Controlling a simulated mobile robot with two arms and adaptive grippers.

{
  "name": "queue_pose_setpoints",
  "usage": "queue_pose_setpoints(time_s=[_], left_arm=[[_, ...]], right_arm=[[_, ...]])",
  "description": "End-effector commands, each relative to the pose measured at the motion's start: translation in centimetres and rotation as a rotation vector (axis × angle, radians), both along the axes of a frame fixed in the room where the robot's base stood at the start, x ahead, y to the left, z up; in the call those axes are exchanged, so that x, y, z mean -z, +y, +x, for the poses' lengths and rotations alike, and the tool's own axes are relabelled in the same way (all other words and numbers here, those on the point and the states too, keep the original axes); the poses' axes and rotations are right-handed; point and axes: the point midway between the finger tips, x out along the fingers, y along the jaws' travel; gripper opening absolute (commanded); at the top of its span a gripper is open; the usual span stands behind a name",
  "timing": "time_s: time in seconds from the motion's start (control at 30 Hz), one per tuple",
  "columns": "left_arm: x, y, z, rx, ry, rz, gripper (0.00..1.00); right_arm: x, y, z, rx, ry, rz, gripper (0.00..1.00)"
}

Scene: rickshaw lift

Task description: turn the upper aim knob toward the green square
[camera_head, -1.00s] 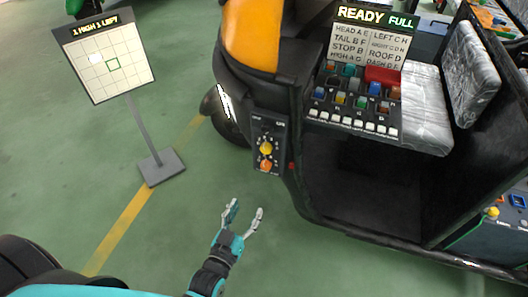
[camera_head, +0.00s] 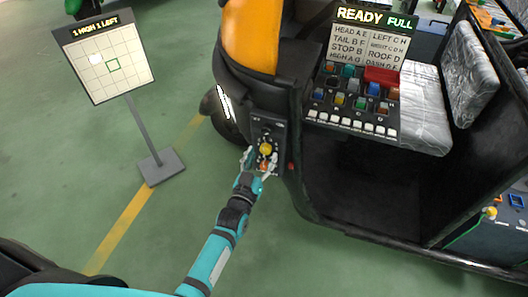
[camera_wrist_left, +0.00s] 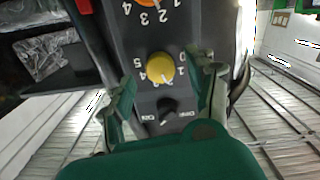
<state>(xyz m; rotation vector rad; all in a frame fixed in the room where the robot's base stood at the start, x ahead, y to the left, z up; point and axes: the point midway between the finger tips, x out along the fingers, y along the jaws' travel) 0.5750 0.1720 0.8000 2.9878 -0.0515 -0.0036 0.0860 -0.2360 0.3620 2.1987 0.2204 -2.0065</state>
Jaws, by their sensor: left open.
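The upper aim knob is yellow (camera_head: 265,149) and sits on a dark panel (camera_head: 258,126) at the vehicle's front. In the left wrist view the yellow knob (camera_wrist_left: 160,67) shows upside down, with numbers around it. The orange lower knob (camera_wrist_left: 150,2) is cut off at that view's top. My left gripper (camera_head: 260,158) is open at the panel, its fingers on either side of the yellow knob; contact cannot be told. The green square (camera_head: 113,65) is an outline on a gridded board (camera_head: 133,82), with a white light patch (camera_head: 95,58) up and left of it. My right gripper is not in view.
The board's sign reads "1 HIGH 1 LEFT" and stands on a grey post and base (camera_head: 162,167). A switch console (camera_head: 352,95) and seat (camera_head: 425,110) are right. Green floor is clear between board and vehicle.

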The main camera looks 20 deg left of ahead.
Motion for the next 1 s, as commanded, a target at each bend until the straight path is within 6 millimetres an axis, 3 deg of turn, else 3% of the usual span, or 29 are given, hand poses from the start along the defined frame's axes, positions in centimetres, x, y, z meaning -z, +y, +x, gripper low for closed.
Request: queue_pose_setpoints(time_s=[0.2, 0.53, 0.93, 1.0], left_arm=[[0.1, -0.1, 2.1, 0.0, 0.001, 0.0, 0.57], [0.0, -0.1, 2.4, 0.0, 0.001, 0.0, 0.57], [0.1, -0.1, 2.4, 0.0, 0.001, 0.0, 0.05], [0.1, -0.1, 2.4, 0.0, 0.001, 0.0, 0.02]], right_arm=[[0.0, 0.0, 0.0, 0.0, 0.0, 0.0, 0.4], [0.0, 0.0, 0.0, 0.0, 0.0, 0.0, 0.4], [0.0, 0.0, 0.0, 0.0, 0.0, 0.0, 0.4], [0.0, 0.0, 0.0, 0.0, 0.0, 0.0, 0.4]])
